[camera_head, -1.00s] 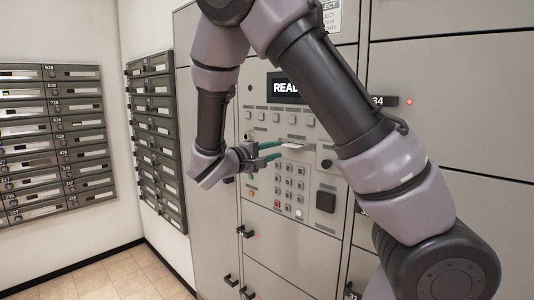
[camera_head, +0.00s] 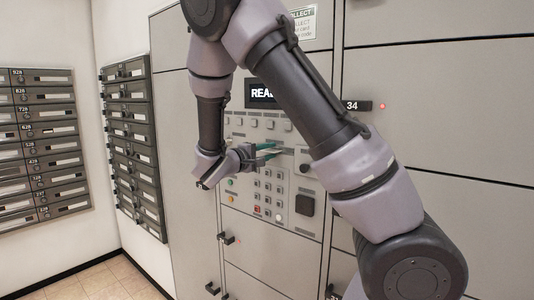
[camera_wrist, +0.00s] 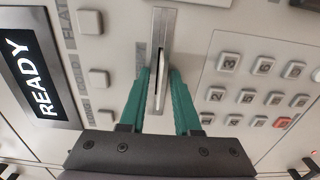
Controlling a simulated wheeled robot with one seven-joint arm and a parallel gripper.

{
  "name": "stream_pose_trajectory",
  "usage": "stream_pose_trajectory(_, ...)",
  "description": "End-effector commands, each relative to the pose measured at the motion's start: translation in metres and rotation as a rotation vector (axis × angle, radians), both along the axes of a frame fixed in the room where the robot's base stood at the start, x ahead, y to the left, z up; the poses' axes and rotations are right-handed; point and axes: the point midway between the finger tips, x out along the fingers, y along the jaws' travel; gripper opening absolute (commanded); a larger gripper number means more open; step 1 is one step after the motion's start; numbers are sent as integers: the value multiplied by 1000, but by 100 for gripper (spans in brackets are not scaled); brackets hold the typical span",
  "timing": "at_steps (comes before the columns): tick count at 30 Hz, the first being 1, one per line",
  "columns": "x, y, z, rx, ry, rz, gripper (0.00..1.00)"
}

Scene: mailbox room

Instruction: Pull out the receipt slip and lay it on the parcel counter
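The receipt slip (camera_wrist: 161,66) is a thin white piece seen almost edge-on in the wrist view. It sticks out of a metal slot plate (camera_wrist: 163,28) on the locker's control panel. My gripper (camera_wrist: 160,78) has two teal fingers, one on each side of the slip, with a visible gap to it. It is open and pointed at the panel. In the head view my gripper (camera_head: 272,152) is at the slot below the READY screen, and the slip is small and partly hidden there. I cannot see the parcel counter in either view.
A READY screen (camera_head: 262,94) sits above the slot, and a keypad (camera_head: 268,192) below it. Locker doors with protruding black handles (camera_head: 229,239) surround the panel. Dark mailboxes (camera_head: 134,140) stand at the left. Tiled floor (camera_head: 100,281) is open at lower left.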

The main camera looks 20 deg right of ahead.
Motion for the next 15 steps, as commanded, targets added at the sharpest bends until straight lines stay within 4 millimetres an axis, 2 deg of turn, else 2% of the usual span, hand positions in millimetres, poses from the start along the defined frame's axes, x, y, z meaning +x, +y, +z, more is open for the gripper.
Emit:
stream_pose_trajectory(2, 0, 0, 0, 0, 0, 0, 31)
stream_pose_trajectory(3, 0, 0, 0, 0, 0, 0, 24)
stream_pose_trajectory(5, 0, 0, 0, 0, 0, 0, 1)
stream_pose_trajectory(15, -3, 5, 0, 1, 0, 2, 0)
